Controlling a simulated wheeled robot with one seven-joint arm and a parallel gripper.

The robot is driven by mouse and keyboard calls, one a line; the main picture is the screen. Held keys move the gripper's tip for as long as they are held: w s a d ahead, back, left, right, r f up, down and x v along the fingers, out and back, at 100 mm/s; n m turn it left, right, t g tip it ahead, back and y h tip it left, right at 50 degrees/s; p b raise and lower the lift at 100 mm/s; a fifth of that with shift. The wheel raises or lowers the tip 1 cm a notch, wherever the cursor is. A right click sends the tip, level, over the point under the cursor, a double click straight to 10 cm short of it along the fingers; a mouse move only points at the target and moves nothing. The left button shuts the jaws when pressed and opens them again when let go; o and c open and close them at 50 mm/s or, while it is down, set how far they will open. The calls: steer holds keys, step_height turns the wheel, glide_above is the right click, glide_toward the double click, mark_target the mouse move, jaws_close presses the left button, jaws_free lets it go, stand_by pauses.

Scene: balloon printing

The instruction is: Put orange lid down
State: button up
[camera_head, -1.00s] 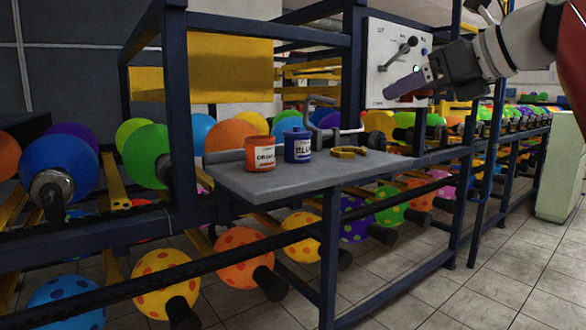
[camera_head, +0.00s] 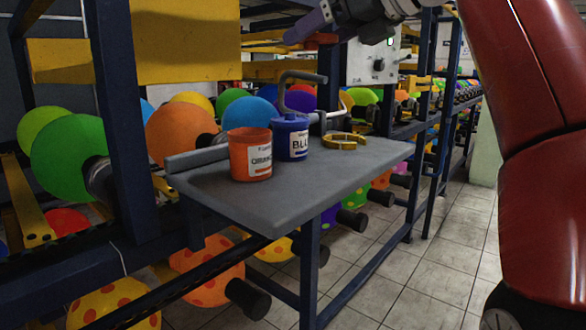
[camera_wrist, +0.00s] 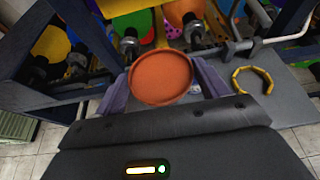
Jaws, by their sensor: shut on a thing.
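The orange lid (camera_wrist: 160,77) is a round orange disc between the two purple fingers in the wrist view. My gripper (camera_wrist: 160,84) is shut on it. The cans are mostly hidden in the wrist view.
A yellow ring-shaped tool (camera_head: 344,141) lies on the table right of the cans. It also shows in the wrist view (camera_wrist: 252,80). A bent grey pipe (camera_head: 302,77) is behind the cans. Dark blue rack posts (camera_head: 122,130) surround the table. The table's front and right are bare.

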mark_target(319, 180)
step_height(319, 180, down, 20)
steer(key=b, duration=0.4)
steer(key=shift+s+d+r, duration=0.1)
steer(key=shift+r, duration=0.05)
steer(key=o, duration=1)
